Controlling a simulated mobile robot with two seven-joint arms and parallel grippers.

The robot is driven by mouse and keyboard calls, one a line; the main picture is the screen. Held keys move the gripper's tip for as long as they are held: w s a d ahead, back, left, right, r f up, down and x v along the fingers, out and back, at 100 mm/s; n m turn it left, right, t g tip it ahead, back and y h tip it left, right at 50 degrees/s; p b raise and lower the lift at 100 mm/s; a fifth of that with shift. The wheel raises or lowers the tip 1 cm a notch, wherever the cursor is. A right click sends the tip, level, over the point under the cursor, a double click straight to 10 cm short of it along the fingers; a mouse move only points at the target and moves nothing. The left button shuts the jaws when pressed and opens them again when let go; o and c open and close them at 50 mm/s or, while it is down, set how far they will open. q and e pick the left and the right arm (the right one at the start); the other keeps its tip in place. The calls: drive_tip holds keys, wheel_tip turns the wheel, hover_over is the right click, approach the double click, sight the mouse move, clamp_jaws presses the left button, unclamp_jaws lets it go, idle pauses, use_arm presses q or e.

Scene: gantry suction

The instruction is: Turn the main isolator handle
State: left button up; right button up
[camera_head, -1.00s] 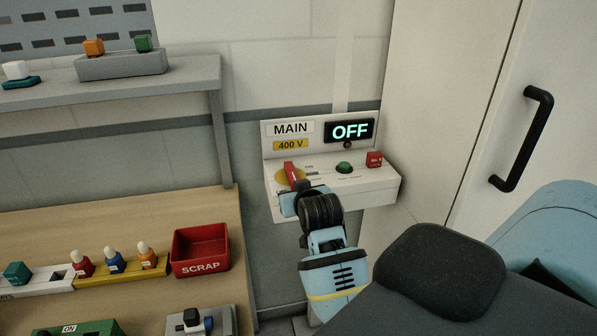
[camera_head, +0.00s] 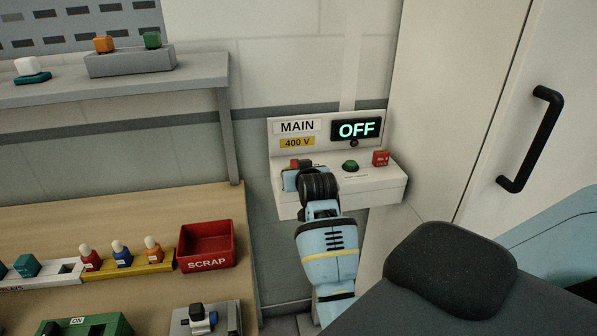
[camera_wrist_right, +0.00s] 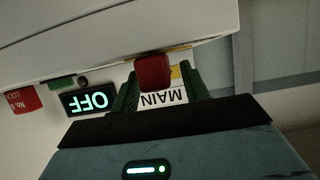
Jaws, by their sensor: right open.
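The red isolator handle (camera_head: 295,163) sits at the left of the white MAIN 400 V switch box (camera_head: 384,191). My right arm covers most of it in the head view. In the right wrist view, the red handle (camera_wrist_right: 154,72) stands between the two green fingers of my right gripper (camera_wrist_right: 161,86). The gripper is open around it; contact cannot be told. The display (camera_head: 356,130) reads OFF, and it also shows upside down in the wrist view (camera_wrist_right: 90,101). My left gripper is not in view.
A green button (camera_head: 350,166) and a red block (camera_head: 381,158) sit right of the handle. A bench with a red SCRAP bin (camera_head: 207,246) and a shelf (camera_head: 200,72) lie left. A door with a black handle (camera_head: 530,140) stands right.

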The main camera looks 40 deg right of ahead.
drive_tip(key=shift+x, duration=0.85)
drive_tip(key=shift+r, duration=0.1)
drive_tip(key=shift+c, duration=0.3)
clamp_jaws()
